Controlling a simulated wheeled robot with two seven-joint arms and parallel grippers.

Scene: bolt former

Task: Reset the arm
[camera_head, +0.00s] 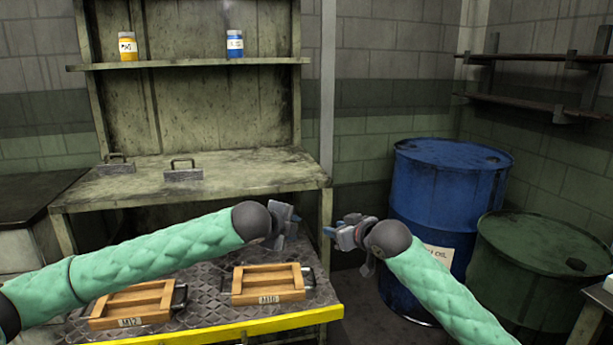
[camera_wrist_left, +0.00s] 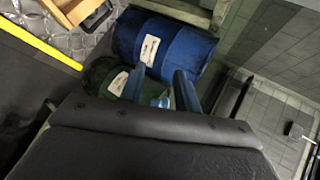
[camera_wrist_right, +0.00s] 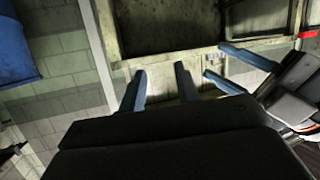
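My left arm comes in from the left in the head view, and its gripper (camera_head: 290,218) is in the air above the back of the metal plate. In the left wrist view its blue fingers (camera_wrist_left: 160,84) stand apart with nothing held between them. My right gripper (camera_head: 335,232) points left toward the left one, with a small gap between them. In the right wrist view its blue fingers (camera_wrist_right: 160,84) are apart and empty. The left gripper's fingers also show at the right of that view.
Wooden crates marked M12 (camera_head: 128,322) and M10 (camera_head: 268,297) lie on the yellow-edged metal plate. A workbench (camera_head: 240,170) with handles stands behind. A shelf holds a yellow jar (camera_head: 128,47) and a blue jar (camera_head: 235,45). Blue (camera_head: 440,200) and green (camera_head: 530,275) drums stand right.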

